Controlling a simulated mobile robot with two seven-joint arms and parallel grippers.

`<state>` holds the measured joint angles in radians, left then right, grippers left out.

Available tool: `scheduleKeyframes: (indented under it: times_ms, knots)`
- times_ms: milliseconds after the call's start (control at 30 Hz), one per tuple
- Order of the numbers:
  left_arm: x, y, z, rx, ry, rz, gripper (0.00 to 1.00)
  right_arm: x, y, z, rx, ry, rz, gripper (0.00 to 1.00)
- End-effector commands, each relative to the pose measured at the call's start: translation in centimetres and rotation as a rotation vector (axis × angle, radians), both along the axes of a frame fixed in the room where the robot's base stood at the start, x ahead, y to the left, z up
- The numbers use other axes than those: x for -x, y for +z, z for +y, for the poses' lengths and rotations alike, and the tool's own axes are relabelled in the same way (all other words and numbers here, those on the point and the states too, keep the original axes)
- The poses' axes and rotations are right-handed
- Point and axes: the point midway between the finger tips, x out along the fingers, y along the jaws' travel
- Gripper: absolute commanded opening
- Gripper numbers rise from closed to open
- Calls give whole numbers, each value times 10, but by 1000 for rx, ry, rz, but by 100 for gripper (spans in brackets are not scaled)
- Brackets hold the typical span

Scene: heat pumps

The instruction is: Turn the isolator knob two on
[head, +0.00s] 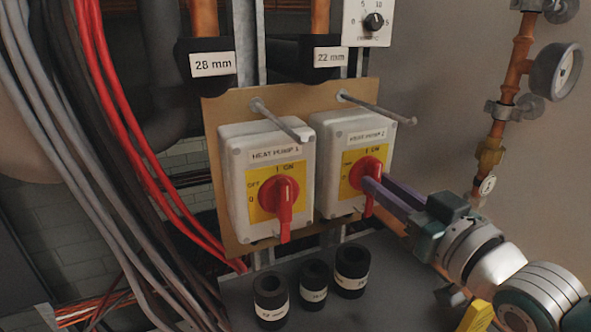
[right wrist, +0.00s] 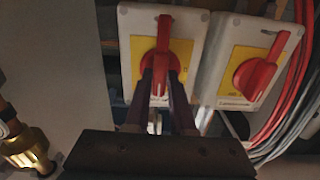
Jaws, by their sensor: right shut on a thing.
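The isolator box labelled HEAT PUMP 2 (head: 331,140) is grey with a yellow plate and a red knob (head: 369,204). The knob's handle points down in the head view, away from the I ON mark at the top. My right gripper (head: 367,184) reaches in from the right, its purple fingers shut on the knob. In the right wrist view the box is on the left, and the fingers (right wrist: 162,80) straddle the red knob (right wrist: 163,35). The fingers partly hide the knob. My left gripper is not in view.
The HEAT PUMP 1 isolator (head: 238,185) stands close left, its red knob (head: 284,205) also pointing down. Two metal rods (head: 378,108) stick out above the boxes. Black sleeves (head: 351,272) stand on the ledge below. Red cables (head: 120,110) hang left; a copper pipe with a gauge (head: 553,72) is right.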

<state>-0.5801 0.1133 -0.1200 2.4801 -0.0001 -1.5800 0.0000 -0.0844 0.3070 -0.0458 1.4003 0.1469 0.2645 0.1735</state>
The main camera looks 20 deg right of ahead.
Motion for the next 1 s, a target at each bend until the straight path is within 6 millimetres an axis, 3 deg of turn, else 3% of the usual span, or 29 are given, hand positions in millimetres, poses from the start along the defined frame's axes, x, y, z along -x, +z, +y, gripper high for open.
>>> scheduleKeyframes:
  times_ms: [267, 300, 533, 833, 1000]
  knots:
    - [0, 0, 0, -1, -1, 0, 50, 0, 0, 0, -5, -1, 0, 0]
    - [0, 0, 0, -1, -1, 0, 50, 0, 0, 0, -5, -1, 0, 26]
    - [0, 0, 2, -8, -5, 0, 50, 0, 0, 0, -3, -1, 0, 52]
    - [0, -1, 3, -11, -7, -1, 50, 2, -1, 0, -2, 0, 1, 52]
    - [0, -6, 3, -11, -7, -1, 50, 20, -3, 0, -2, 0, 4, 52]
